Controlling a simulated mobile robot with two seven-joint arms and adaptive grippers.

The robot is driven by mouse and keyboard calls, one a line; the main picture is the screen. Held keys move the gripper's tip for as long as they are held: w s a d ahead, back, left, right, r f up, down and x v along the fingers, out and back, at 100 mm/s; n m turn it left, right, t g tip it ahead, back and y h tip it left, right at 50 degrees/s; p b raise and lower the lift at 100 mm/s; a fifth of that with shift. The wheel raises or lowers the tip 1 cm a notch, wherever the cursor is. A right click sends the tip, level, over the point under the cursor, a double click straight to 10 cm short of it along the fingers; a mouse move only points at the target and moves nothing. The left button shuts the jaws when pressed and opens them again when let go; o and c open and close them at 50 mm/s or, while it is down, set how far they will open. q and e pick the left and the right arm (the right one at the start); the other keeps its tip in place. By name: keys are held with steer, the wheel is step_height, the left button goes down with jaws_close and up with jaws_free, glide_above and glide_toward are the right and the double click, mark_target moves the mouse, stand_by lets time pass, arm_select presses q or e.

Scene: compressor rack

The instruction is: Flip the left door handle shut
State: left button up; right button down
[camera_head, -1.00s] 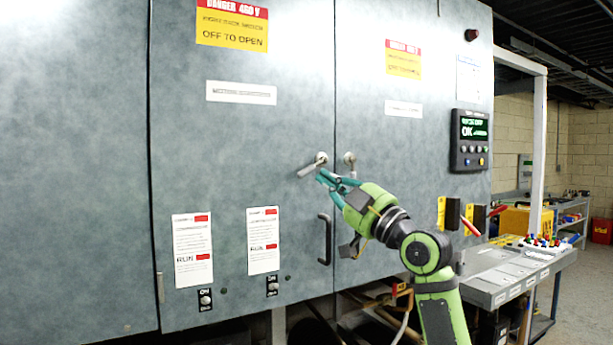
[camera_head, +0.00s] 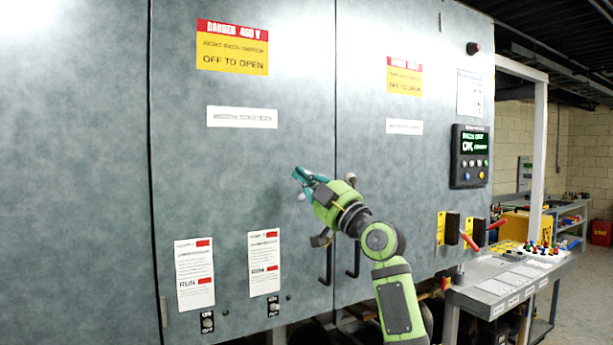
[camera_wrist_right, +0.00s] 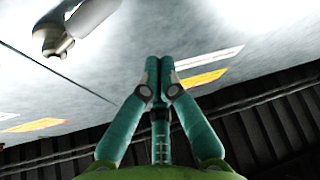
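The left door (camera_head: 235,160) is a grey metal panel flush with the right door (camera_head: 400,165). My right gripper (camera_head: 299,176) is in front of the left door near the seam and covers most of the left door handle in the head view. In the right wrist view, a silver handle (camera_wrist_right: 62,38) shows at the upper left, apart from my fingers; which way it is turned is hard to tell. The gripper's teal fingertips (camera_wrist_right: 160,65) are together with nothing between them. The right door's silver handle (camera_head: 351,179) shows just behind the gripper. My left gripper is not in view.
Black pull bars (camera_head: 328,265) hang low beside the seam. A control panel (camera_head: 470,157) and red-handled switches (camera_head: 469,241) are on the right. A workbench (camera_head: 505,285) stands at the lower right.

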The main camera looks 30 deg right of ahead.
mark_target(313, 190)
arm_select(q)
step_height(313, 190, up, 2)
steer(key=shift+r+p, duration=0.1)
steer(key=shift+p, duration=0.5)
arm_select(e)
steer(key=f, duration=0.1)
steer(key=w+d+f, duration=0.1)
steer(key=f, duration=0.1)
steer(key=shift+w+d, duration=0.25)
steer(key=shift+d, duration=0.15)
steer(key=shift+a, duration=0.1)
steer(key=shift+f, duration=0.1)
